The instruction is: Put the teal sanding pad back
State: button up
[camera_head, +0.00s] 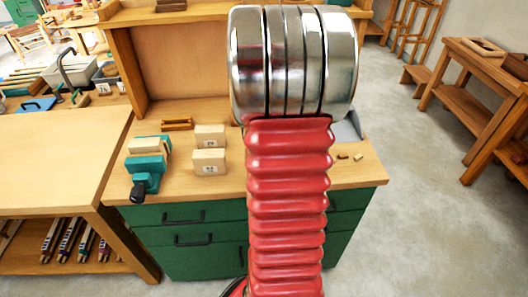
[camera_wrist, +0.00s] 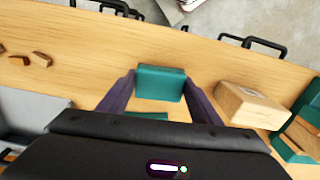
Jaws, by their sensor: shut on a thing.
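The teal sanding pad (camera_wrist: 161,82) is in the wrist view, between the two dark fingers of my gripper (camera_wrist: 160,88), which are shut on it. I cannot tell whether the pad touches the bench top below. A second teal patch (camera_wrist: 146,116) shows nearer the palm, mostly hidden by my gripper. In the head view my arm hides the gripper and the pad. A teal holder or tool with a black knob (camera_head: 146,172) and a pale block stands at the left of the bench top; part of a similar teal thing shows at the right edge of the wrist view (camera_wrist: 284,150).
Two pale labelled blocks (camera_head: 209,161) stand left of my arm; one is close beside my right finger in the wrist view (camera_wrist: 250,104). Small wooden bits (camera_wrist: 41,59) lie left, near a grey thing (camera_wrist: 30,108). Green drawers with black handles (camera_head: 193,239) front the bench.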

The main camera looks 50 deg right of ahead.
jog(key=shift+f, duration=1.55)
jog(key=shift+f, duration=0.2)
jog(key=o, duration=1.1)
jog(key=shift+o, duration=0.3)
jog(key=shift+o, duration=1.3)
jog(key=shift+r, duration=0.15)
jog(key=shift+r, duration=3.35)
